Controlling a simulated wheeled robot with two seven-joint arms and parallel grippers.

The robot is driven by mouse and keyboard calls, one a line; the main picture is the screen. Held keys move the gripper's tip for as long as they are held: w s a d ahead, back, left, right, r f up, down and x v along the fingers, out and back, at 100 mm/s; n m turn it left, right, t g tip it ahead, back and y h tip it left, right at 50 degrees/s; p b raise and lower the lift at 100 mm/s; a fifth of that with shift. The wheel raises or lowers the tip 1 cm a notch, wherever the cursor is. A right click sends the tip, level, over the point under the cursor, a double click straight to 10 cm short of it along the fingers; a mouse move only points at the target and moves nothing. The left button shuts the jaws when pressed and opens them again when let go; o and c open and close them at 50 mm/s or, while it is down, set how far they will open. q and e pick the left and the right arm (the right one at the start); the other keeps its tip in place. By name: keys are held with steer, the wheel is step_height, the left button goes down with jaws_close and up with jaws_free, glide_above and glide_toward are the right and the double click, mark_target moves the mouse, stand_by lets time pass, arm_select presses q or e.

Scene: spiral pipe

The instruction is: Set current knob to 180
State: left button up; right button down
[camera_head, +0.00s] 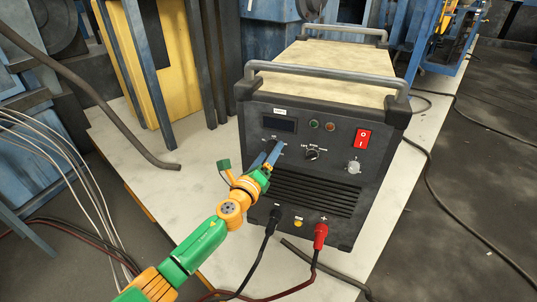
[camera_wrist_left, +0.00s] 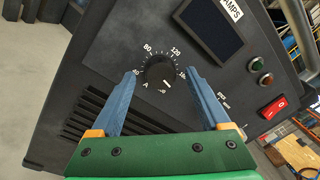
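The current knob (camera_wrist_left: 160,72) is a round black dial on the welder's dark front panel, with a white scale marked 40, 80, 120 and 160 around it and a letter A beside it. In the left wrist view my left gripper (camera_wrist_left: 161,74) is open, with one blue finger on each side of the knob and visible gaps between. In the head view the left gripper (camera_head: 266,156) reaches the panel below the display and largely hides the knob. My right gripper is not in view.
The welder (camera_head: 320,190) stands on a pale floor strip. Its panel has a dark AMPS display (camera_wrist_left: 213,27), a middle selector knob (camera_head: 312,154), a silver knob (camera_head: 354,167) and a red switch (camera_head: 363,139). Black and red cable plugs (camera_head: 320,236) stick out below. Hoses lie around.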

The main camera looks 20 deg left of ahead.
arm_select(q)
steer(key=s+p, duration=0.1)
steer(key=s, duration=0.6)
steer(key=shift+a+f+p, duration=0.15)
steer(key=shift+a+p, duration=0.2)
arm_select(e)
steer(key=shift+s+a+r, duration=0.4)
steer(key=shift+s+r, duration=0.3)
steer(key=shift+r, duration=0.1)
